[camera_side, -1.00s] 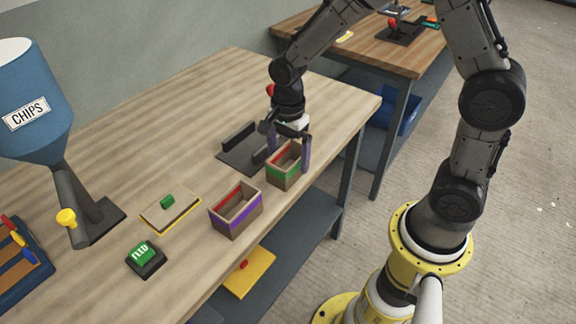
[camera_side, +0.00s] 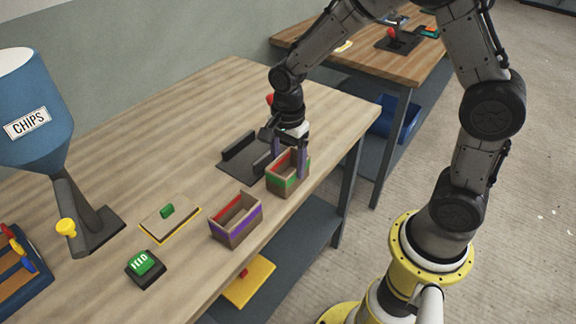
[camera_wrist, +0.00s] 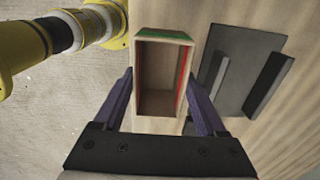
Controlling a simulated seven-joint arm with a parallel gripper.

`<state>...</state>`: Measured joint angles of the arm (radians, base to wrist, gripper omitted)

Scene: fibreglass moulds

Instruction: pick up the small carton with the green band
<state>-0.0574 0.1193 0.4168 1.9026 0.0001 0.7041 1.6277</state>
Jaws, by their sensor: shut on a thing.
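The small carton with the green band (camera_side: 284,181) is an open-topped brown box with red on an inner wall. It stands upright near the table's front edge in the side view. My gripper (camera_side: 289,164) points down over it, with its purple fingers on opposite sides, shut on the carton. In the wrist view the carton (camera_wrist: 161,37) sits between the two fingers, and its inside looks empty. A similar carton with a purple band (camera_side: 238,224) stands apart to the left, nearer the camera.
A dark plate with two upright rails (camera_side: 235,166) lies just behind the held carton. A yellow-edged board with a green piece (camera_side: 157,226), a black box with a green button (camera_side: 145,266) and a blue chips hopper (camera_side: 35,100) stand to the left.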

